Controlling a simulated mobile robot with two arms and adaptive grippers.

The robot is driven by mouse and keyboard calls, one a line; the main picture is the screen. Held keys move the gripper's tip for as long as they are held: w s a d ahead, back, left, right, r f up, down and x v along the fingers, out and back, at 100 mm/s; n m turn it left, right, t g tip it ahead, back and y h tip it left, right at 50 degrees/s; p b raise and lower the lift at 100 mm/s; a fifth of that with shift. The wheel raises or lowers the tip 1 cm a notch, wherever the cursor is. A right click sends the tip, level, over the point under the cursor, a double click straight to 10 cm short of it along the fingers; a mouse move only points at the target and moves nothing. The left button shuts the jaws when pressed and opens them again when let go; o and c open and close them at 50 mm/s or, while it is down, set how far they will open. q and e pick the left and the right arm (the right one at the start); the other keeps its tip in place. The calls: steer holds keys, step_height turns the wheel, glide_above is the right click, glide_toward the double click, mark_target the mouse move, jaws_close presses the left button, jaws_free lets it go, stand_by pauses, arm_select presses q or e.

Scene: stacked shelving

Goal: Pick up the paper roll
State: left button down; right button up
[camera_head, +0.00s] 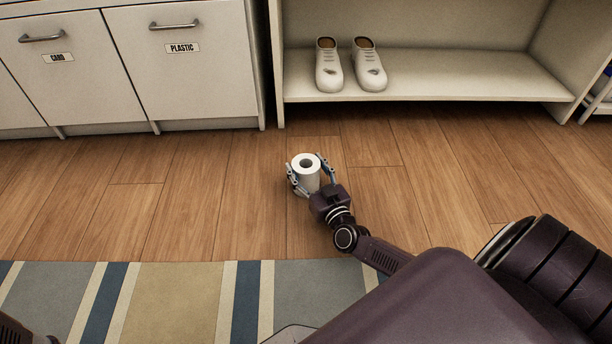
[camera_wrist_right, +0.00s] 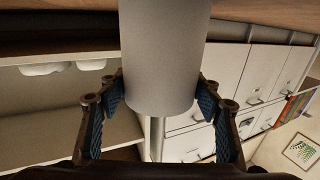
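The white paper roll (camera_head: 307,179) stands upright on the wooden floor, its open core facing up. My right gripper (camera_head: 309,172) is around it, one finger at each side. In the right wrist view the roll (camera_wrist_right: 160,60) fills the middle, and the blue finger pads of the right gripper (camera_wrist_right: 160,92) lie against both its sides. I cannot tell whether it is clear of the floor. My left gripper is not in view; only a dark part of my left arm shows at the bottom left corner.
A pair of white shoes (camera_head: 347,66) stands on a low shelf (camera_head: 460,78) behind the roll. White cabinets (camera_head: 190,70) labelled CARD and PLASTIC stand at the back left. A striped rug (camera_head: 180,300) lies in front. The floor around the roll is clear.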

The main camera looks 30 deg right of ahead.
steer(key=c, duration=0.5)
steer(key=shift+r, duration=0.2)
